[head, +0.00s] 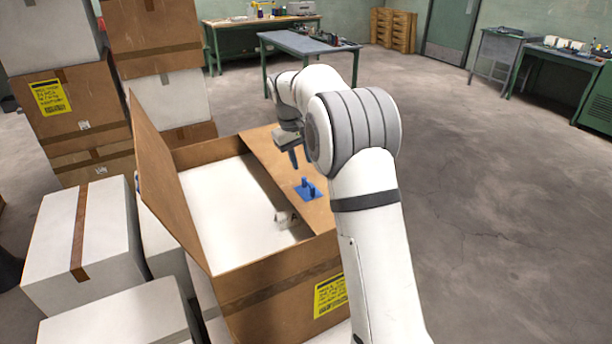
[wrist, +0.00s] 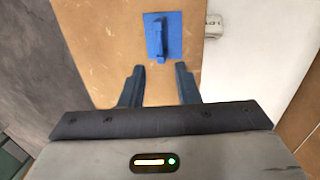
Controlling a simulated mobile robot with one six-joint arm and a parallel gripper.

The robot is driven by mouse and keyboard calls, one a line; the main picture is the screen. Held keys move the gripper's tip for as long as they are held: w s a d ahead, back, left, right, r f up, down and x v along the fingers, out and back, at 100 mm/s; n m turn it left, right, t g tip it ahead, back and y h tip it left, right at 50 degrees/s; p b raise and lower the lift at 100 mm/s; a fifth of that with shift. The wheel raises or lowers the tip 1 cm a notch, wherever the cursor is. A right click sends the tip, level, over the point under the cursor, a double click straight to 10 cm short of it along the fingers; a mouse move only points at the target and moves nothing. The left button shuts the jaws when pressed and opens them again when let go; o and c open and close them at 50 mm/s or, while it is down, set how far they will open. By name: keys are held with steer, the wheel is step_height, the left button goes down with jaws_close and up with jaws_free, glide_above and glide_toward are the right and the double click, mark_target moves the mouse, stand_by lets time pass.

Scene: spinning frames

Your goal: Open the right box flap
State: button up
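The brown cardboard box (head: 275,295) stands in front of me with a white inside. Its left flap (head: 165,185) is raised and tilted outward. Its right flap (head: 262,150) lies across the right part of the opening and carries a blue plate with an upright handle (head: 308,190). The wrist view shows this blue handle (wrist: 157,38) ahead of the fingertips. My gripper (wrist: 160,72) is open and empty above the right flap, its two dark blue fingers apart from the handle. In the head view my arm partly hides the gripper and the flap's right edge.
A small whitish item (head: 286,219) is inside the box by the flap's edge. White cartons (head: 85,240) crowd the left, and stacked boxes (head: 155,60) stand behind. The concrete floor (head: 480,200) on the right is clear, with workbenches (head: 310,45) far back.

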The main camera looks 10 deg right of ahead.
mark_target(306, 182)
steer(key=f, duration=0.3)
steer(key=d+f, duration=0.1)
steer(key=f, duration=0.2)
steer(key=shift+w+d+f+p, duration=0.1)
steer(key=shift+w+p, duration=0.1)
steer(key=shift+p, duration=0.1)
jaws_close()
steer(key=shift+d, duration=0.1)
